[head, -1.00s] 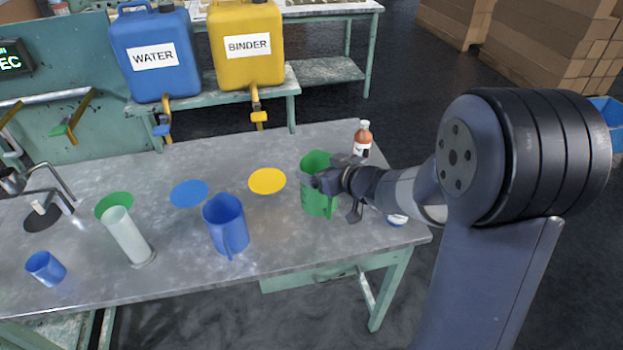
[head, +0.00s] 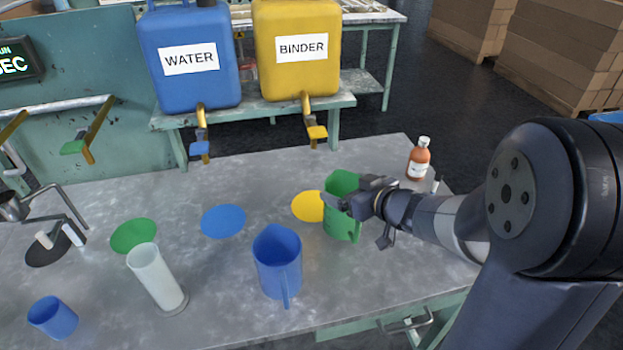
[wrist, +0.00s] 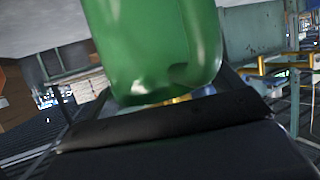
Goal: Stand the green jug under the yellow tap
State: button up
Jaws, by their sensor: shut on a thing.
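The green jug (head: 340,225) is upright at the right part of the bench, and in the head view it covers the right edge of the yellow disc (head: 307,206). My gripper (head: 350,203) is shut on the jug from its right side. The jug also fills the upper middle of the wrist view (wrist: 155,45). I cannot tell whether its base touches the bench. The yellow tap (head: 316,131) hangs under the yellow BINDER container (head: 297,75), behind the bench's back edge in the picture, above and beyond the yellow disc.
A blue jug (head: 278,265) stands left of and nearer than the green jug. A brown bottle (head: 418,160) is at the back right. A blue disc (head: 223,221), green disc (head: 134,236), clear cylinder (head: 156,277) and blue cup (head: 52,317) are further left.

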jog(key=r+b+x, duration=0.1)
jog(key=x, duration=1.1)
jog(key=shift+w+a, duration=0.35)
jog(key=shift+w, duration=0.15)
jog(key=shift+f, duration=0.1)
jog(key=o, duration=1.1)
jog(key=shift+f, duration=0.15)
